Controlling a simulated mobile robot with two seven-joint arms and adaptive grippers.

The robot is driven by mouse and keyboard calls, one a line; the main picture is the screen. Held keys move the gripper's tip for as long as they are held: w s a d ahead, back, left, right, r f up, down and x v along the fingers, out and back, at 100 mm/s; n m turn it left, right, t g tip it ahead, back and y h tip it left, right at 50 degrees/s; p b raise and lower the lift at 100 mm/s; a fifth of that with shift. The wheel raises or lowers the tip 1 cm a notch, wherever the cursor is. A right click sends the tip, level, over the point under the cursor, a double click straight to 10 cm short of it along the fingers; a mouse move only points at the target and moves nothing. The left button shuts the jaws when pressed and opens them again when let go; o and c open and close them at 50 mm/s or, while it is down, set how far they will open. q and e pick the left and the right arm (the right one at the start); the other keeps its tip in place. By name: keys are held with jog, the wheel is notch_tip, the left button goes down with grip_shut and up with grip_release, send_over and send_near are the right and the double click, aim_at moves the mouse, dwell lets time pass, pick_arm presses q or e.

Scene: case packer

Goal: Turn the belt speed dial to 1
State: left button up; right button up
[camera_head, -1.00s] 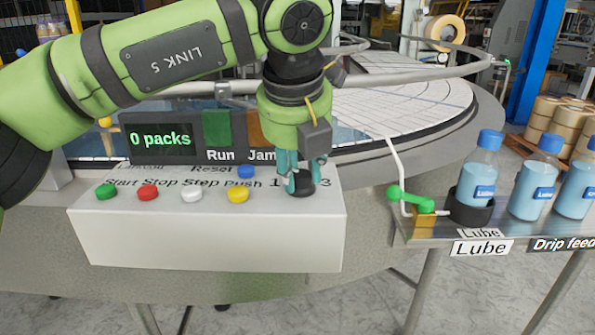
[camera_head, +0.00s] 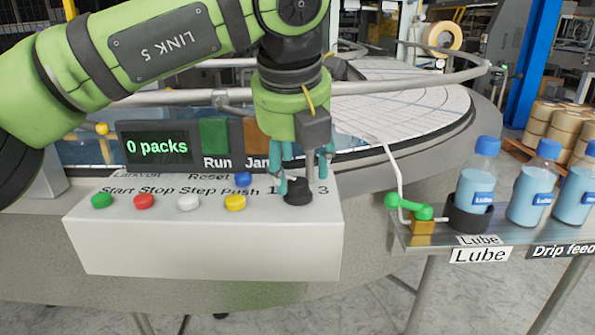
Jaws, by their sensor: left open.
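The belt speed dial is a black knob (camera_head: 298,192) at the right end of the white control box (camera_head: 203,248). The numbers 1 and 3 show on either side of it; the label between them is hidden behind my gripper. My left gripper (camera_head: 302,180) points down over the dial with its teal fingers apart, one at the dial's left and one at its right. I cannot tell whether the fingers touch the dial. The dial's pointer direction is too small to tell. My right gripper is not in view.
Green, red, white and yellow buttons (camera_head: 235,202) line the box, with a blue Reset button (camera_head: 243,179) behind. A display (camera_head: 157,147) reads 0 packs. To the right, a green-handled valve (camera_head: 410,207) and blue-capped bottles (camera_head: 477,185) stand on a metal shelf.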

pick_arm(q)
jog(key=v, duration=0.9)
jog(key=shift+r, duration=0.35)
jog(key=shift+s+d+f, duration=0.1)
